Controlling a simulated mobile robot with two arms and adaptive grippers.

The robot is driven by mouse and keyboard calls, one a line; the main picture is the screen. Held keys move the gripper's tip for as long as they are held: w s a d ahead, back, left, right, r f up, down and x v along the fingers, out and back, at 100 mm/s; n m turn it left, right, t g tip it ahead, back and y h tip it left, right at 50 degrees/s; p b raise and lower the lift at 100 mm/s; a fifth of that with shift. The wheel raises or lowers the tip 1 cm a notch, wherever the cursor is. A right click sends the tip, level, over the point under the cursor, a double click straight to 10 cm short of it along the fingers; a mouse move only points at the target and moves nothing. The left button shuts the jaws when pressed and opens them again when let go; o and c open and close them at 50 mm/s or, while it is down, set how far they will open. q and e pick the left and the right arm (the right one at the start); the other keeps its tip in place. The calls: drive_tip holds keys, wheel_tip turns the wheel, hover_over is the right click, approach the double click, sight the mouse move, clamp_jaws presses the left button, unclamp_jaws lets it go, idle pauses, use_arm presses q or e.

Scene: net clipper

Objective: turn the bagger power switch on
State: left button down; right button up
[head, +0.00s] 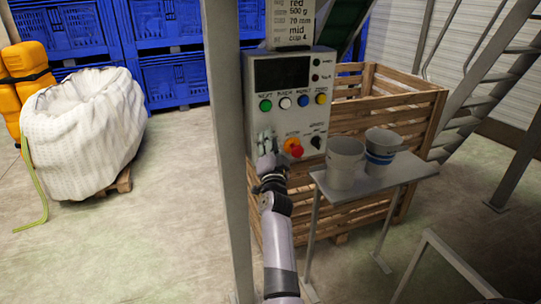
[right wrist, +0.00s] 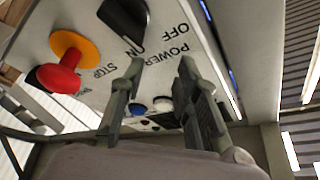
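The grey bagger control panel (head: 283,112) stands upright on a post in the head view. The power switch (right wrist: 125,18) is a black knob at the top of the right wrist view, beside upside-down ON, OFF and POWER lettering. In the head view it appears hidden behind my right gripper (head: 265,138), at the panel's lower left. In the right wrist view my right gripper (right wrist: 161,72) has its two fingers apart with nothing between them. The knob is up and left of the fingertips, and contact is not visible. My left gripper is not in view.
The red stop button (head: 294,148) on its yellow base is close to the right of the gripper; it also shows in the right wrist view (right wrist: 58,80). Another black knob (head: 317,142) is farther right. Coloured buttons line the panel above. A small table (head: 345,192) holds two buckets.

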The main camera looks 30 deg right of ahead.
wheel_tip(320, 180, up, 4)
drive_tip(key=shift+r, duration=0.15)
idle(0.3)
drive_tip(key=s+a+f+n+y+b, duration=0.2)
drive_tip(key=s+f+n+y, duration=0.15)
drive_tip(key=s+n, duration=0.4)
drive_tip(key=s+a+f+n+y+b, duration=0.25)
drive_tip(key=s+f+n, duration=0.25)
drive_tip(key=s+n, duration=0.3)
drive_tip(key=w+d+p, duration=0.1)
drive_tip(key=w+d, duration=0.1)
drive_tip(key=w, duration=0.5)
drive_tip(key=w+d+m+p, duration=0.1)
drive_tip(key=w+d, duration=0.1)
drive_tip(key=w, duration=0.6)
drive_tip(key=shift+w+d+f+g+y, duration=0.2)
drive_tip(key=shift+d+g+y, duration=0.1)
drive_tip(key=shift+d+g, duration=0.1)
drive_tip(key=shift+a, duration=0.1)
